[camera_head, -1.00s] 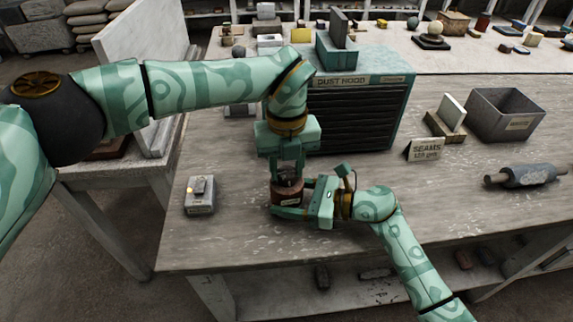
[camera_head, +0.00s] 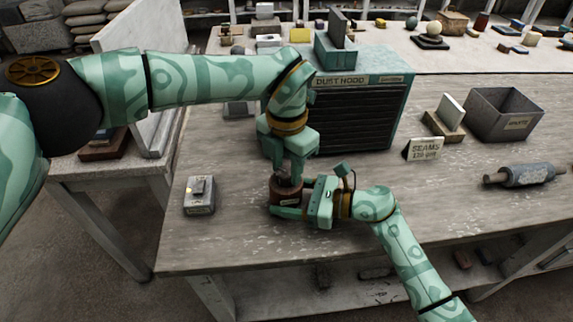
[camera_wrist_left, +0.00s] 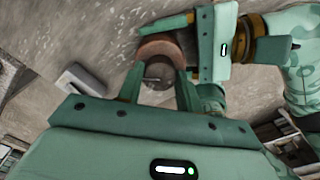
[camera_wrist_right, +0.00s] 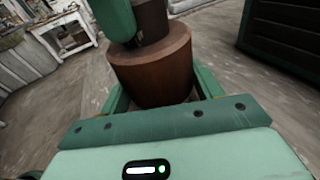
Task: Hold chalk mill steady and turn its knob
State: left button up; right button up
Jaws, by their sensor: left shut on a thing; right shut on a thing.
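The chalk mill (camera_head: 287,191) is a reddish-brown cylinder with a pale label, upright near the table's front. It fills the middle of the right wrist view (camera_wrist_right: 153,75), with a darker top part above it. My right gripper (camera_head: 289,197) comes in from the right, low down, and is shut around the mill's body. My left gripper (camera_head: 290,176) points down from above and is shut on the mill's knob. The left wrist view shows the greyish knob (camera_wrist_left: 158,72) between the fingers. The fingers hide much of the knob in the head view.
A small grey box with a yellow light (camera_head: 200,195) stands to the left of the mill. The dust hood (camera_head: 352,115) stands behind. A seams card (camera_head: 424,149), a grey bin (camera_head: 505,115) and a roller (camera_head: 527,175) lie to the right. The tabletop between is clear.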

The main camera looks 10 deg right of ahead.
pick_arm(q)
jog(key=m, duration=0.4)
jog(key=shift+m, duration=0.3)
jog(key=m, duration=0.3)
jog(key=shift+m, duration=0.3)
jog(key=m, duration=0.4)
jog(key=shift+s, duration=0.1)
jog(key=m, duration=0.8)
jog(key=shift+a+m, duration=0.1)
jog(key=shift+m, duration=0.2)
jog(key=m, duration=0.3)
jog(key=shift+m, duration=0.4)
jog(key=m, duration=0.3)
jog(key=shift+m, duration=2)
